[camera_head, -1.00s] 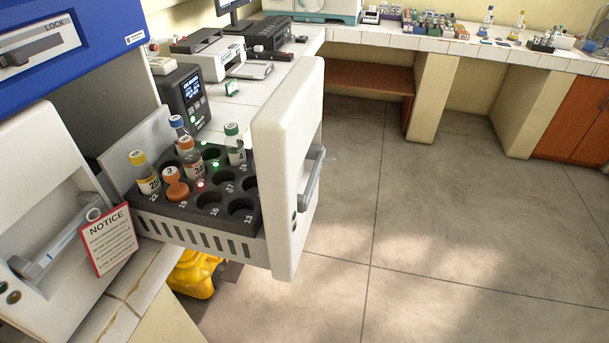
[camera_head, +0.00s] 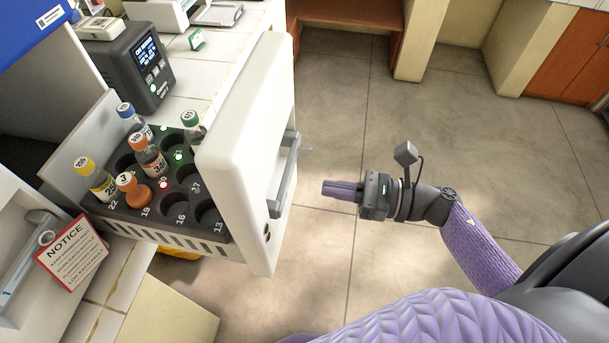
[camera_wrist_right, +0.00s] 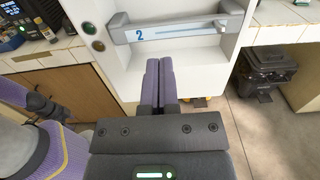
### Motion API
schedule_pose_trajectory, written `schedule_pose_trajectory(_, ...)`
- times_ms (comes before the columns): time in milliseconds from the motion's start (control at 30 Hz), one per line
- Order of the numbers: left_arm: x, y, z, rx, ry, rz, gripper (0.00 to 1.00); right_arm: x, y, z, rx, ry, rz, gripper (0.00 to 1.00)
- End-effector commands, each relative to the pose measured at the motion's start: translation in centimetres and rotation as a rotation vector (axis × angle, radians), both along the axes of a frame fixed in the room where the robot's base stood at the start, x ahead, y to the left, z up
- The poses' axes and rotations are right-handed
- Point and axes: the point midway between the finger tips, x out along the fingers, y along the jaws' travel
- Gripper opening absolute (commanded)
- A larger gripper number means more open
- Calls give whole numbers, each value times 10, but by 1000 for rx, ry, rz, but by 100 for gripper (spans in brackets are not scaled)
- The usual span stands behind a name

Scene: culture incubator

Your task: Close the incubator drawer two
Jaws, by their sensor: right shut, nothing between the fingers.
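The incubator drawer two (camera_head: 245,165) is pulled out, its white front standing away from the cabinet. Its grey handle (camera_head: 284,178) faces my right gripper. In the right wrist view the drawer front (camera_wrist_right: 190,67) carries a blue "2" beside the handle (camera_wrist_right: 175,33). My left gripper is out of view.
Another white drawer front with a notice sign (camera_head: 72,252) is at the lower left. A dark device with a screen (camera_head: 137,65) stands on the counter behind the drawer. A black bin (camera_wrist_right: 268,72) shows in the right wrist view. Open floor lies right of the drawer.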

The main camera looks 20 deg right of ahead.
Motion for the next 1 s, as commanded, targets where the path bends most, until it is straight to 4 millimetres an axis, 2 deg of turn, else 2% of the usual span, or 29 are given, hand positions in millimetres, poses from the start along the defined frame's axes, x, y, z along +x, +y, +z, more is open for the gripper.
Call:
schedule_pose_trajectory(100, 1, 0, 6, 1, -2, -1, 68, 13, 19, 3, 5, -1, 0, 0)
schedule_pose_trajectory(300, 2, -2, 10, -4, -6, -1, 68, 26, 39, 1, 3, 1, 0, 0)
schedule_pose_trajectory(800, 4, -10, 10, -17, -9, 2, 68, 29, 43, 0, 3, 2, -1, 0)
schedule_pose_trajectory(1000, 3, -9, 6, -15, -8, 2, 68, 37, 56, -1, 4, 1, 0, 0)
